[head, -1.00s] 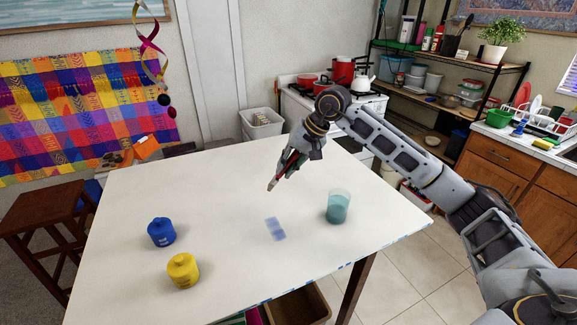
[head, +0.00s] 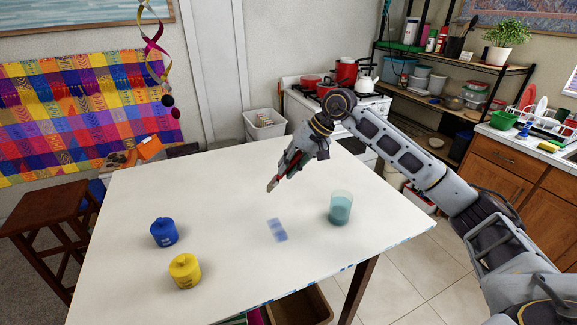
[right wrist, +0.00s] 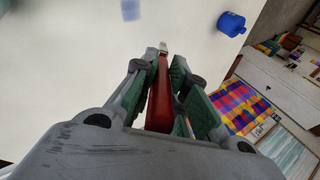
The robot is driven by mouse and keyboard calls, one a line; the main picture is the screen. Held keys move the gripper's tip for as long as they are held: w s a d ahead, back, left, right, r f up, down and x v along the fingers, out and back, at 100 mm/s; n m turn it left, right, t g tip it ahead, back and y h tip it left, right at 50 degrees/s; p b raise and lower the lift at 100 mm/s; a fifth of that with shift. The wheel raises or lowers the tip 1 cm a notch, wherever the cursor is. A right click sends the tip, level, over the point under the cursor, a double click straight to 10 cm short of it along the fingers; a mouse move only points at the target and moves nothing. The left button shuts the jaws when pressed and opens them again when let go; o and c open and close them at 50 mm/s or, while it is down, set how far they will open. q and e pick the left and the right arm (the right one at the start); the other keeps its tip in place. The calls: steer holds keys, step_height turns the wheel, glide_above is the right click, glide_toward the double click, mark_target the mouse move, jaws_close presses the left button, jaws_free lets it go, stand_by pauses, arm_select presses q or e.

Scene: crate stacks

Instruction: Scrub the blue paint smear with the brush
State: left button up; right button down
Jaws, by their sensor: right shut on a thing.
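The blue paint smear (head: 277,230) is a faint pale blue patch on the white table (head: 230,285); it also shows at the top of the right wrist view (right wrist: 130,9). My right gripper (head: 287,168) is shut on the brush (head: 273,184), which has a dark red handle; the handle shows between the fingers in the right wrist view (right wrist: 161,95). The brush tip points down and to the left, above the table, behind the smear in the head view and apart from it. My left gripper is not in view.
A glass of teal liquid (head: 341,209) stands right of the smear. A blue pot (head: 163,232) and a yellow pot (head: 185,271) stand on the left of the table. The table between them and the smear is clear.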

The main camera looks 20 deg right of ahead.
steer(key=shift+f, duration=0.1)
steer(key=shift+f+b, duration=0.45)
steer(key=shift+f, duration=0.45)
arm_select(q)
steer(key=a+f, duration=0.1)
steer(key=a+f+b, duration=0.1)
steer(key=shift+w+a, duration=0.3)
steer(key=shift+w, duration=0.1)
arm_select(e)
step_height(320, 180, down, 3)
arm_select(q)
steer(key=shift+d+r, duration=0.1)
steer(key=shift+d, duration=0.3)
